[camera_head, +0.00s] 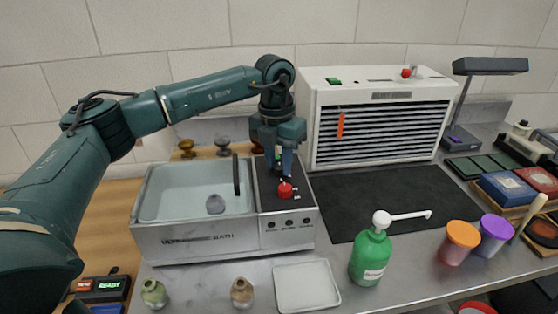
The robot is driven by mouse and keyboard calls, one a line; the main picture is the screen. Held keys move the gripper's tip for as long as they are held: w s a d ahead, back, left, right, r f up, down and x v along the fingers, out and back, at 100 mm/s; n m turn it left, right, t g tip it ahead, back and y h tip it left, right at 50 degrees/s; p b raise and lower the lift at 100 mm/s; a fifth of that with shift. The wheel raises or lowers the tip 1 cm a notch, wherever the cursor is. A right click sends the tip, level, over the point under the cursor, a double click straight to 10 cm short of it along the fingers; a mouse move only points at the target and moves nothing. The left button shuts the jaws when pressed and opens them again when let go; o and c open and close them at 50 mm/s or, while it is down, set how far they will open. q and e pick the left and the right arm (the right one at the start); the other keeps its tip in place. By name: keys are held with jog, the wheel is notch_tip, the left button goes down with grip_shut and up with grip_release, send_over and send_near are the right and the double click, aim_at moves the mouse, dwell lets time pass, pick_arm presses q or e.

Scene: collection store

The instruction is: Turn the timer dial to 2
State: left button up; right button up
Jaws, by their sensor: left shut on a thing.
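The ultrasonic bath (195,241) stands on the counter, its open basin on the left and a black control panel (306,198) on the right. A red knob (285,190) with small pale marks beside it sits on this panel; the marks are too small to read. My left gripper (280,166) points down over the panel, just behind the red knob. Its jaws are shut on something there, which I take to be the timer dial. The fingers mostly hide it, so its pointer and setting cannot be read. My right gripper is out of view.
A white louvred cabinet (330,100) stands behind, right of the gripper. A dark mat (385,200) lies clear to the right. A green pump bottle (371,255), a white tray (306,286) and small vases (242,292) stand in front. Stoppers (222,147) stand behind the bath.

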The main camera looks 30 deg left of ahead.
pick_arm(q)
jog(key=shift+m, duration=1.2)
jog(key=m, duration=0.5)
jog(key=shift+w+b, duration=0.1)
jog(key=shift+b, duration=0.2)
jog(key=m, duration=0.3)
jog(key=shift+m+g, duration=0.3)
jog(key=shift+m, duration=0.2)
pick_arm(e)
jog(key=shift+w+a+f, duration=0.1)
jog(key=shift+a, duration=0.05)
pick_arm(q)
jog(key=o, duration=1)
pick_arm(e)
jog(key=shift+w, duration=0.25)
